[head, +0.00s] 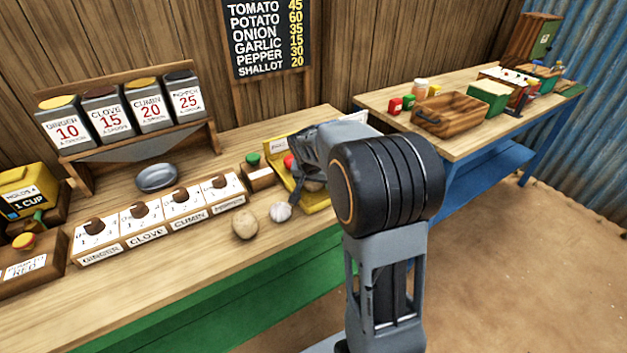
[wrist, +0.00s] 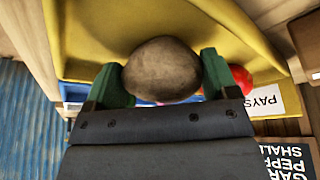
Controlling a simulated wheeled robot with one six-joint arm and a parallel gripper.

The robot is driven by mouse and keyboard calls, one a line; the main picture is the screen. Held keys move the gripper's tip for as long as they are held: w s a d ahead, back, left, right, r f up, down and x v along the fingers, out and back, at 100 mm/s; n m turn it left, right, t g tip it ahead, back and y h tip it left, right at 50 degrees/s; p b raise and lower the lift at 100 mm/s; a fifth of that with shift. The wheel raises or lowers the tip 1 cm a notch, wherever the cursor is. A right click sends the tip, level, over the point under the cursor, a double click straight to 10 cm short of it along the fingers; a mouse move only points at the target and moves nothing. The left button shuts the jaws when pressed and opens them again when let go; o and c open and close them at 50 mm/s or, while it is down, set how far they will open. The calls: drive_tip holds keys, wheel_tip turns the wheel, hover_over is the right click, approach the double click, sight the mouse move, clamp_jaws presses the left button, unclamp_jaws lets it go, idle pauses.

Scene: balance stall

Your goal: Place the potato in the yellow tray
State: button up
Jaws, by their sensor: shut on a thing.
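My gripper (wrist: 166,72) is shut on the brown, roundish potato (wrist: 162,70), with a green finger pad on each side of it. In the head view the gripper (head: 307,178) is over the yellow tray (head: 317,204), and my arm covers much of the tray. The tray also shows in the wrist view (wrist: 95,30), behind the potato. I cannot tell whether the potato touches the tray. A red tomato (wrist: 240,78) is close by one finger.
A tan round vegetable (head: 245,224) and a garlic bulb (head: 280,211) lie on the counter left of the tray. Labelled spice boxes (head: 163,218) and a grey dish (head: 157,178) stand further left. A second table (head: 460,145) is at the right.

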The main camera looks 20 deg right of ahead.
drive_tip(key=shift+f, duration=0.15)
drive_tip(key=o, duration=1)
drive_tip(key=shift+c, duration=0.2)
